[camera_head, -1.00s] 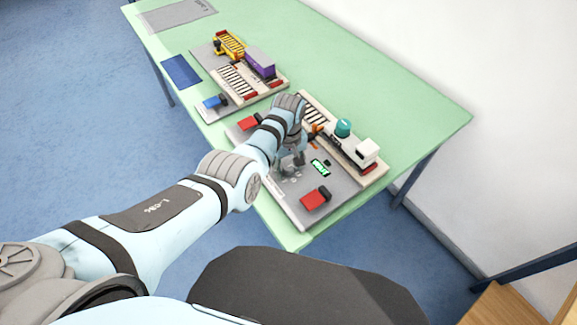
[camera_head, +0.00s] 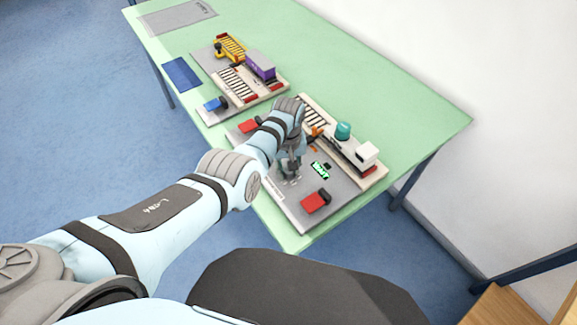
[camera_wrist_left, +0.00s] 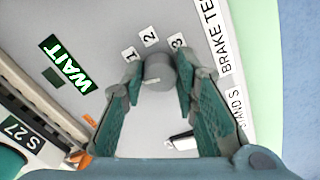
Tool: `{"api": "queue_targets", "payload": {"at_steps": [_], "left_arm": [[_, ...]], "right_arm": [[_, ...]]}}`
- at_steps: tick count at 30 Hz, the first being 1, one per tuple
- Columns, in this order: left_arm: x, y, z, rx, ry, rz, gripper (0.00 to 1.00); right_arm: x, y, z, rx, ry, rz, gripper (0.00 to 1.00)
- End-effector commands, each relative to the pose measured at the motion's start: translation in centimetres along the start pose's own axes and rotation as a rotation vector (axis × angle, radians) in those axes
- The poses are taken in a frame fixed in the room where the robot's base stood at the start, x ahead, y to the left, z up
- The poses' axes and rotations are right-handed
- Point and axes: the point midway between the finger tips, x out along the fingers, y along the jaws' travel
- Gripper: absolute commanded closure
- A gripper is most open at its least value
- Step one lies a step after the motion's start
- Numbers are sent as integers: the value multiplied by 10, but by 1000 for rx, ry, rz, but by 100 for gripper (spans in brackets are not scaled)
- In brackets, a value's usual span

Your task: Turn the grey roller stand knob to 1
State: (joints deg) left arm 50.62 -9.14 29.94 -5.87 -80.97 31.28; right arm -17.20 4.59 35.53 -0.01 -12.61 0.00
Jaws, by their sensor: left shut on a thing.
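The grey knob (camera_wrist_left: 158,69) stands on the grey board, below printed labels 1, 2 and 3 in the left wrist view. Label 1 (camera_wrist_left: 129,54) is at its left, 2 above and 3 at its right. A short pale mark shows on the knob; I cannot tell which number it points to. My left gripper (camera_wrist_left: 157,84) is shut on the knob, with a green-padded finger on each side. In the head view the left gripper (camera_head: 288,170) is low over the board, and its hand and fingers hide the knob. My right gripper is out of view.
A sign reading WAIT (camera_wrist_left: 69,67) lies beside the knob. The board (camera_head: 296,214) also bears red blocks, a teal tank (camera_head: 343,131) and a white box (camera_head: 367,153). A second crane board with a purple container (camera_head: 261,65) stands farther back. The table's right side is clear.

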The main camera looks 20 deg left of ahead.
Motion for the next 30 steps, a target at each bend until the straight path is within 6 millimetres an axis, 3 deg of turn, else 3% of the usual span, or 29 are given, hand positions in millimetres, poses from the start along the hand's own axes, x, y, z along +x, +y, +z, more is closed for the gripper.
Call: {"api": "queue_targets", "payload": {"at_steps": [18, 30], "left_arm": [[-1, 0, 0, 509, 1, 1, 100], [-1, 0, 0, 654, 1, 1, 100]], "right_arm": [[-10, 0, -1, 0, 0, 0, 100], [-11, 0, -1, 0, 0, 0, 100]]}}
